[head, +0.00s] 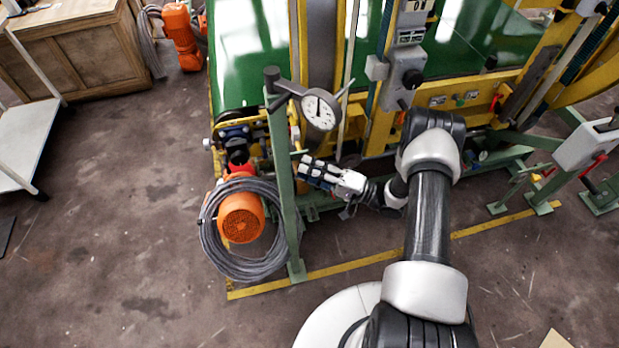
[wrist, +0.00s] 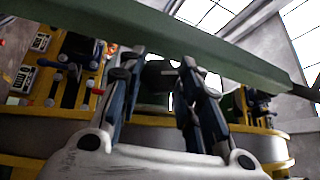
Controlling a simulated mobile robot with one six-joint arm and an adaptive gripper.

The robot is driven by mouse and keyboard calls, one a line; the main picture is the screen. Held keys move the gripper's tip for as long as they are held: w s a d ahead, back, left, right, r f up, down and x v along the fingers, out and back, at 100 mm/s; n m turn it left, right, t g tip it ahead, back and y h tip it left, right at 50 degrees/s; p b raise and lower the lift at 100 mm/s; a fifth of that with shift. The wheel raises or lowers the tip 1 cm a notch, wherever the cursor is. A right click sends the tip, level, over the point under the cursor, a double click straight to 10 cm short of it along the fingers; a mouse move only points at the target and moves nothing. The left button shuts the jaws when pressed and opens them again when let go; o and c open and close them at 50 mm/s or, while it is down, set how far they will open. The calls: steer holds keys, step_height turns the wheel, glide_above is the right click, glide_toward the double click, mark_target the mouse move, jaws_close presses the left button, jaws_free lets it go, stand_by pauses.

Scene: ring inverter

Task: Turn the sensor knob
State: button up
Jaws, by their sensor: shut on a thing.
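My gripper (head: 308,170) is beside the green upright post (head: 284,180), on its right side, fingers pointing left at it. In the wrist view my gripper (wrist: 160,65) has a finger on each side of a dark piece, which I take to be the sensor knob (wrist: 160,73). It is shut on this piece, close against the green post (wrist: 215,35) that crosses the picture. The knob is small and mostly hidden; its turn angle cannot be told. In the head view the knob cannot be made out.
A round dial gauge (head: 320,110) sticks out from the post above my gripper. A coil of grey cable (head: 213,250) and an orange motor (head: 241,217) are left of the post. The yellow and green machine stands behind.

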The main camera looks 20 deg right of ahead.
steer(key=shift+f+m+t+y+b, duration=0.2)
steer(key=shift+m+t+y+b, duration=0.4)
steer(key=shift+b, duration=0.6)
steer(key=shift+r+y, duration=0.1)
steer(key=shift+y, duration=0.2)
steer(key=o, duration=0.8)
steer(key=v, duration=1.2)
steer(key=shift+r, duration=0.1)
steer(key=shift+d, duration=0.1)
